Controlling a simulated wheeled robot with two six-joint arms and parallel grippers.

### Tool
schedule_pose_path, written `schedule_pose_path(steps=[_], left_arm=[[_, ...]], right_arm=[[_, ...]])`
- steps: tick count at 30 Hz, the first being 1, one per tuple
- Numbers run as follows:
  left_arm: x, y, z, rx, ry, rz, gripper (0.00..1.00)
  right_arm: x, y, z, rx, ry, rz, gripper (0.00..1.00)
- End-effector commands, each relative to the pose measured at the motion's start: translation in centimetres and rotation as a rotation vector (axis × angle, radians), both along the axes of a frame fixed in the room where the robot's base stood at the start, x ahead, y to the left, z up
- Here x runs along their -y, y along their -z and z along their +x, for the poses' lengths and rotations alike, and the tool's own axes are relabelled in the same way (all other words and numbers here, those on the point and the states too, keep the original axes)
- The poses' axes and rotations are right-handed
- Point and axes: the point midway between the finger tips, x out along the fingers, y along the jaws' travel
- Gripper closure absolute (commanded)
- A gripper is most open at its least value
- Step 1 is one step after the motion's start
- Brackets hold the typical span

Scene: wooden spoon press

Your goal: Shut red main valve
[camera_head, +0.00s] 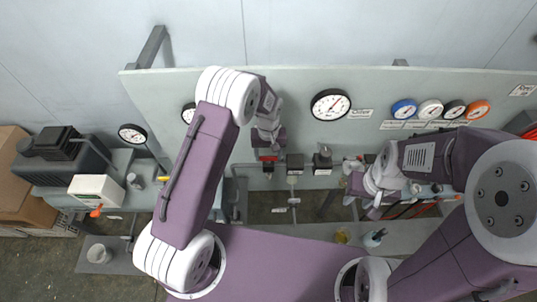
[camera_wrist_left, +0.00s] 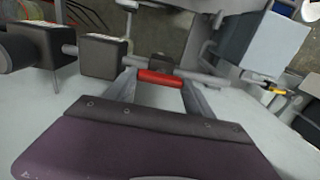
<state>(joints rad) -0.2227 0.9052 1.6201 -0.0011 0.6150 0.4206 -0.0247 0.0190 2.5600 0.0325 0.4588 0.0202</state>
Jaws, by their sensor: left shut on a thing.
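The red main valve's handle (camera_wrist_left: 160,78) is a short red bar in the left wrist view, lying crosswise beside a grey pipe. My left gripper (camera_wrist_left: 158,85) is shut on it, with one finger at each end of the bar. In the head view the red handle (camera_head: 267,154) shows as a small red patch just below my left gripper (camera_head: 267,148), at the front of the panel. My right gripper (camera_head: 364,208) is at the right of the bench, apart from the red handle; its finger opening is unclear.
Dark blocks on the pipe (camera_wrist_left: 104,54) sit left of the red handle. A panel (camera_head: 285,95) with several gauges (camera_head: 330,104) stands behind. A white box (camera_head: 96,187) and a dark machine (camera_head: 75,155) are at the left. My arms cover part of the bench.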

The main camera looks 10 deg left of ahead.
Motion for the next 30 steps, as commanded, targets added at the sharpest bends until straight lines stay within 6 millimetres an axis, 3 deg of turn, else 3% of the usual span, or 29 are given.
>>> schedule_pose_path(steps=[8,30], left_arm=[[0.0,0.0,0.0,-0.002,0.088,0.0,0.78],[0.0,-0.1,0.0,-0.002,0.65,-0.001,0.79]], right_arm=[[0.0,0.4,0.0,0.0,0.0,0.0,0.64],[0.0,2.1,0.0,0.0,0.0,0.0,0.64]])
